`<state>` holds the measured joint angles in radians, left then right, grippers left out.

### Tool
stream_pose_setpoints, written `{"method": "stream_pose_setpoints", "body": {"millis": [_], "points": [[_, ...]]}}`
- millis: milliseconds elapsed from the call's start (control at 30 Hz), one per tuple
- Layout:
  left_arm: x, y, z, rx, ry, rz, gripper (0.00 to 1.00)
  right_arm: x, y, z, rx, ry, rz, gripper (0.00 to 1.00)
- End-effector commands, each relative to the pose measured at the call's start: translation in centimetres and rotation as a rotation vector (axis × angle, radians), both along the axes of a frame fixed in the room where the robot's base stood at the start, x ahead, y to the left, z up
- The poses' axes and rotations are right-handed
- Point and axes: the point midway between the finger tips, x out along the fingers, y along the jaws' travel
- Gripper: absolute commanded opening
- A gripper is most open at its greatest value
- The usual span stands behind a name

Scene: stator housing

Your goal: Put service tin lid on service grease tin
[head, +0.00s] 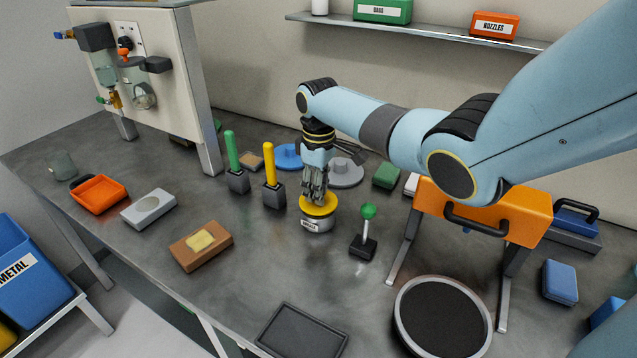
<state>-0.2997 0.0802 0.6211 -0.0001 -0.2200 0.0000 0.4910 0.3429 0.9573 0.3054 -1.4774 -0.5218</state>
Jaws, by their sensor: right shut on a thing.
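The service grease tin (316,225) is a small silvery round tin with a label on its front, standing upright on the grey bench. The yellow service tin lid (319,209) is at the top of the tin and looks level. I cannot tell whether it is fully seated or just above the rim. My right gripper (315,198) points down from above, shut on the lid; its fingertips partly hide the lid's middle. My left gripper is not in view.
A green-knobbed lever (366,232) stands close right of the tin. Yellow (272,188) and green (236,169) handles stand upright to the left. A round dark-topped disc (443,318) and a black tray (302,331) lie in front. Bench just before the tin is clear.

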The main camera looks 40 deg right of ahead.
Motion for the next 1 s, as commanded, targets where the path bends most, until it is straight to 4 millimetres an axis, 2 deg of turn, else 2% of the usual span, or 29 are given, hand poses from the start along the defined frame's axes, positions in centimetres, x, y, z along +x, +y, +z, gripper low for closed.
{"method": "stream_pose_setpoints", "body": {"millis": [600,1000], "points": [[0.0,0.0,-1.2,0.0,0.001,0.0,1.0,0.0,0.0,-1.6,0.0,-0.001,0.0,0.0],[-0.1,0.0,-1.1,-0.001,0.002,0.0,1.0,0.0,0.0,-1.5,0.0,0.0,0.0,0.0]]}}
